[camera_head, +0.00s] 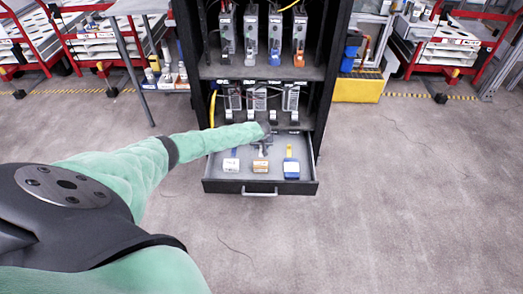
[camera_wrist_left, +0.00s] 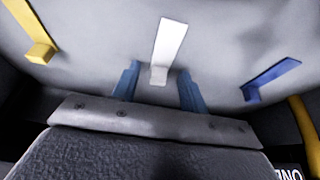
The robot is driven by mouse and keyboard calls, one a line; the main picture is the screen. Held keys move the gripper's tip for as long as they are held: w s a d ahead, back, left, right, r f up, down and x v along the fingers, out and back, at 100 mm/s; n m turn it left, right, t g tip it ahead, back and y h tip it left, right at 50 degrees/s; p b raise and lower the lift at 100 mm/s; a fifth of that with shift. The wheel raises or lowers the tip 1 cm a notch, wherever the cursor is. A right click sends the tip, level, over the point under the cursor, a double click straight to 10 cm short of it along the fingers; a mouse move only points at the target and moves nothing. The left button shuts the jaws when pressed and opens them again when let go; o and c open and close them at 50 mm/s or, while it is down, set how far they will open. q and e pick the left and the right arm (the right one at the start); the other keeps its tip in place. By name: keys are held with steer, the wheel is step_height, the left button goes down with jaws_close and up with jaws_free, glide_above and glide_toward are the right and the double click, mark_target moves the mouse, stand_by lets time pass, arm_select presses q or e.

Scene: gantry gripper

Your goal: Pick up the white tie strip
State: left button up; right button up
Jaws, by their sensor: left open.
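The white tie strip (camera_wrist_left: 168,45) lies in the middle of the left wrist view, on the grey drawer floor. Its near end lies between the two blue-grey fingers of my left gripper (camera_wrist_left: 158,88), with a gap on each side. The gripper is open and appears empty. In the head view my left gripper (camera_head: 263,148) is over the open drawer (camera_head: 212,183), above the middle of its contents. The white strip is not clearly visible there, as my gripper covers that area. My right gripper is not in view.
In the left wrist view, a yellow strip (camera_wrist_left: 27,30) lies left and a blue strip (camera_wrist_left: 271,78) right. The drawer also holds a white box (camera_head: 231,165), an orange-and-white box (camera_head: 261,166) and a blue box (camera_head: 291,168). A dark cabinet (camera_head: 328,70) rises behind. The right floor is clear.

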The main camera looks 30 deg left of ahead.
arm_select(q)
steer(key=shift+c, duration=0.4)
steer(key=c, duration=0.7)
steer(key=shift+s+r, duration=0.1)
